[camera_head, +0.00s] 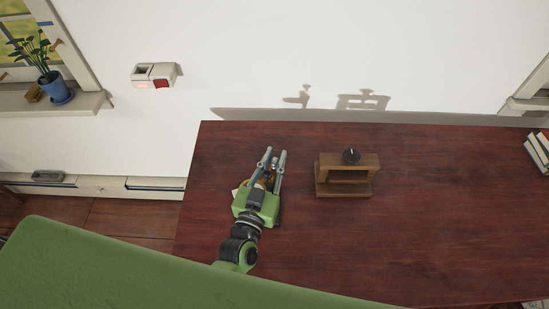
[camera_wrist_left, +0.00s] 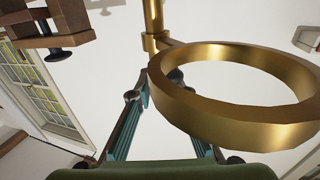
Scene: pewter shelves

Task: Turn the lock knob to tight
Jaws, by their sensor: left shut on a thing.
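A black lock knob (camera_head: 351,155) with a pale pointer mark sits on top of a brown wooden frame (camera_head: 346,190) on the table. In the left wrist view the frame (camera_wrist_left: 35,22) and a black knob (camera_wrist_left: 60,53) show at the upper left. My left gripper (camera_head: 275,154) is left of the frame and apart from it. It is shut on a brass piece (camera_wrist_left: 240,118), a large ring with a straight post, which fills much of the left wrist view. The exact contact is hidden behind the ring. My right gripper is not in view.
The dark red table (camera_head: 440,220) is mostly bare around the frame. Books (camera_head: 537,152) lie at its right edge. A white wall box with a red patch (camera_head: 155,75) and a potted plant (camera_head: 55,87) are at the upper left.

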